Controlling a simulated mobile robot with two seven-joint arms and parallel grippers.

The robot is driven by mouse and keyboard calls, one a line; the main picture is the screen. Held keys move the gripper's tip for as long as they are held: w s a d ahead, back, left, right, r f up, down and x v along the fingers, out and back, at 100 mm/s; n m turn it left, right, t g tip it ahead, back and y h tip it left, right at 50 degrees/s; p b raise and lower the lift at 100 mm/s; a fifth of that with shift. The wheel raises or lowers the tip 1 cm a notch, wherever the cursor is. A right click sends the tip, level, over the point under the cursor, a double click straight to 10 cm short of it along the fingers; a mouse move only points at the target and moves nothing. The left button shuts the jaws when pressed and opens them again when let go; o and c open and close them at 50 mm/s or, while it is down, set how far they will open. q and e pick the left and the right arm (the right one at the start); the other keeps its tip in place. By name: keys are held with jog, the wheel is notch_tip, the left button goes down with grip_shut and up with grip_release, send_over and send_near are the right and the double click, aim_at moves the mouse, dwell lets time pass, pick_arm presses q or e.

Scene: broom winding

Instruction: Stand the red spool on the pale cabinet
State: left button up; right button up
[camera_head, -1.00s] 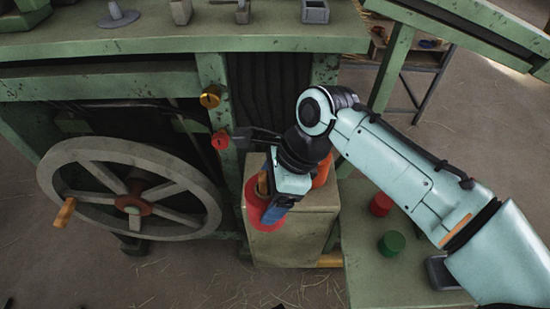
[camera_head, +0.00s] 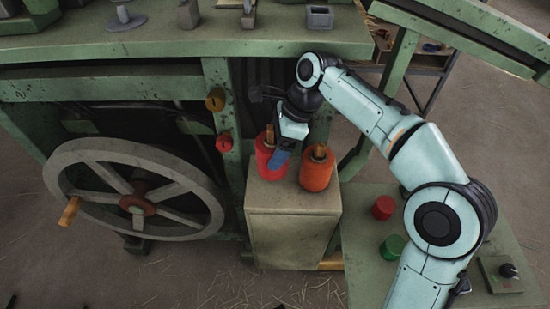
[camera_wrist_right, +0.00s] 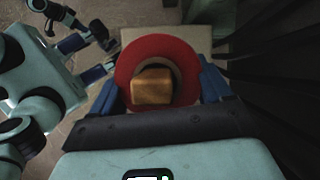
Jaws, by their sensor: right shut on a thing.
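The red spool (camera_head: 264,158) is upright at the back left of the pale cabinet's top. Whether its base touches the top I cannot tell. My right gripper (camera_head: 279,160) is shut on it from the right, partly hiding it. In the right wrist view the spool's red rim (camera_wrist_right: 127,62) and wooden core show between the blue fingers. The pale cabinet (camera_head: 290,232) stands beside the green machine. My left gripper (camera_wrist_right: 108,57) shows at upper left in the wrist view, its fingers apart and empty.
An orange spool (camera_head: 317,170) stands close right of the red one on the cabinet. A hand wheel (camera_head: 72,160) is at left. The cabinet top's front is clear.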

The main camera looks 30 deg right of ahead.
notch_tip(320, 180, down, 4)
jog(key=shift+f+b, duration=0.2)
jog(key=shift+b, duration=0.6)
jog(key=shift+w+d+f, duration=0.1)
jog(key=shift+w+f, duration=0.05)
jog(key=shift+f, duration=0.2)
jog(key=shift+r, duration=0.1)
jog(key=o, duration=1.2)
jog(key=shift+f, duration=0.2)
jog(key=shift+c, duration=0.2)
jog(key=p+v, duration=0.4)
jog(key=v, duration=0.8)
jog(key=shift+r, duration=0.2)
